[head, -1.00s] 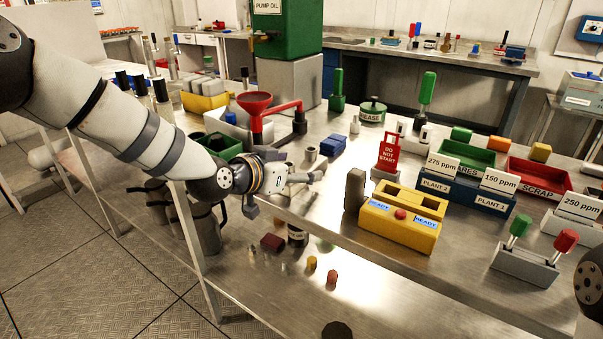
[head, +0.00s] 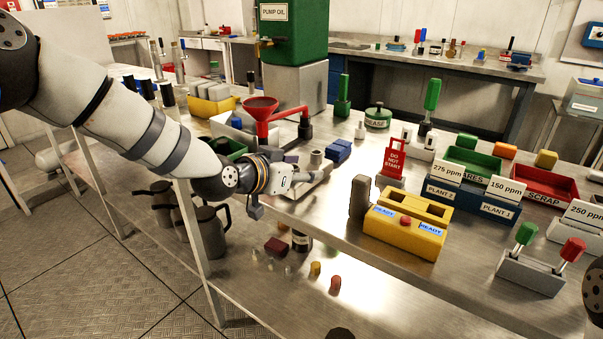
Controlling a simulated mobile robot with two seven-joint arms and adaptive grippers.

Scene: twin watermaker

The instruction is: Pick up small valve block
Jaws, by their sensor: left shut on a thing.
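My left gripper (head: 312,179) reaches in from the left over the front edge of the steel bench. It is shut on a small pale grey block (head: 319,172), which seems to be the small valve block. The fingers hide much of the block, and I cannot tell whether it is clear of the bench top. A short grey cylinder (head: 316,157) shows just behind the fingers. My right gripper is out of view; only part of my right arm shows at the right edge.
A blue block (head: 338,150) and a red funnel (head: 261,104) stand behind the gripper. A dark upright block (head: 360,197) and a yellow READY box (head: 405,226) are to its right. Small parts, including a dark red block (head: 276,247), lie on the lower shelf.

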